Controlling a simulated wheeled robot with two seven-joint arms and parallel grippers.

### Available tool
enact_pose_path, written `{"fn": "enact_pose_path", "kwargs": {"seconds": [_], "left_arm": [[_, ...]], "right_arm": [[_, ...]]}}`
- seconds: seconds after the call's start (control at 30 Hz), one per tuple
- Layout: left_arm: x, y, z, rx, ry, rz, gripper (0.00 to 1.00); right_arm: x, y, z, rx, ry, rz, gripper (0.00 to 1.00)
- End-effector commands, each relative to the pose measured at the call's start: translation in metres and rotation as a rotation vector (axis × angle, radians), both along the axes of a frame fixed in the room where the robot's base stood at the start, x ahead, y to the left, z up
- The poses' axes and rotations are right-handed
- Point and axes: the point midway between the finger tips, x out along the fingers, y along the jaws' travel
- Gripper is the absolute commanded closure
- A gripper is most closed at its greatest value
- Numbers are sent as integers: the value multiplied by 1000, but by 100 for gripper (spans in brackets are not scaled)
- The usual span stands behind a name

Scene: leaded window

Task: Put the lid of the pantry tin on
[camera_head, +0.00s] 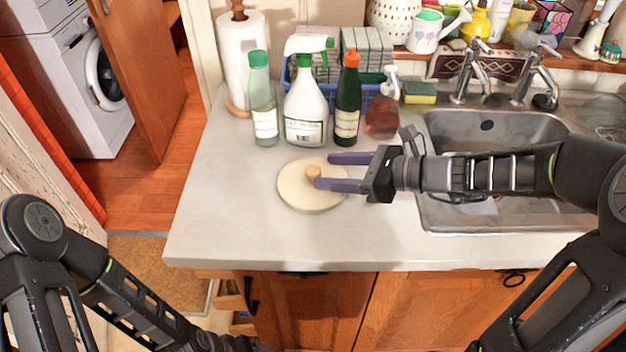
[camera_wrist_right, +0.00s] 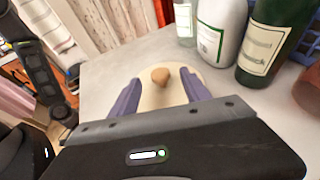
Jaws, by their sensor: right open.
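A round cream lid (camera_head: 300,195) with a small wooden knob (camera_head: 313,172) is on the worktop left of the sink. It also shows in the right wrist view, with the knob (camera_wrist_right: 160,76) between the fingers. No tin wall shows; I cannot tell whether anything is under the lid. My right gripper (camera_head: 324,171) reaches in from the right, its purple fingers apart over the lid, one on each side of the knob. In the right wrist view, this gripper (camera_wrist_right: 159,88) is open and empty. My left arm is low at the left; its fingers do not show.
Behind the lid stand a clear green-capped bottle (camera_head: 263,105), a white spray bottle (camera_head: 305,110), a dark green bottle (camera_head: 347,100) and a reddish soap bottle (camera_head: 382,118). A paper towel roll (camera_head: 243,60) is at back left. The sink (camera_head: 500,125) is right. The front worktop is clear.

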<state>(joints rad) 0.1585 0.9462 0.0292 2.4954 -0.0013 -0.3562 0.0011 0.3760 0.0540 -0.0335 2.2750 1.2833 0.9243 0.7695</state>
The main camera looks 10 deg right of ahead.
Motion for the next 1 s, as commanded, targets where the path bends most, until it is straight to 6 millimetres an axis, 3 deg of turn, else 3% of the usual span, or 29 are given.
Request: {"fn": "enact_pose_path", "kwargs": {"seconds": [0.27,0.63,1.0], "left_arm": [[0,0,0,0,0,0,22],[0,0,3,0,0,0,22],[0,0,3,0,0,0,22]], "right_arm": [[2,2,-2,1,1,1,45],[26,37,-20,0,1,2,45],[28,38,-21,0,0,0,45]]}}
